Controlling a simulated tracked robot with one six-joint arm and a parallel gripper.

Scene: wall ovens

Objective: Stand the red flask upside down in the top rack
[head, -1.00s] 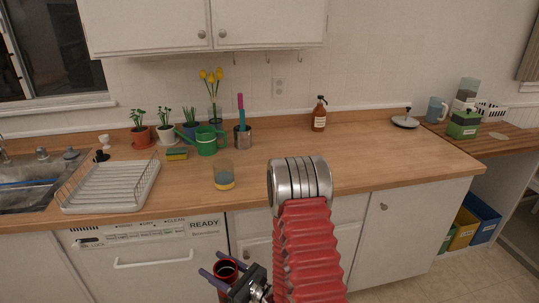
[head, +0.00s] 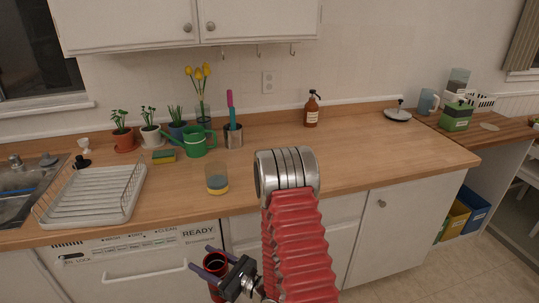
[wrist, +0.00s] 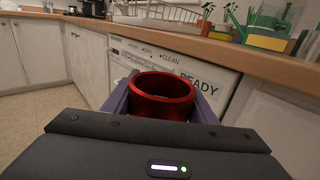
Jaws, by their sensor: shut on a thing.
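The red flask (wrist: 163,98) is between the fingers of my gripper (wrist: 163,105), which is shut on it. In the wrist view its round open mouth faces up and its inside looks dark red. The flask also shows in the head view (head: 214,266), low in front of the white dishwasher (head: 140,262), mouth up. The dishwasher door is closed and its panel reads READY. It also shows in the wrist view (wrist: 137,66). No rack inside it can be seen. The flask's lower part is mostly hidden in the wrist view.
A white dish rack (head: 95,196) stands on the wooden counter (head: 380,160) left of a glass (head: 217,180) with a yellow base. A green watering can (head: 196,143), potted plants and a brown bottle (head: 311,110) stand farther back. The counter's right middle is clear.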

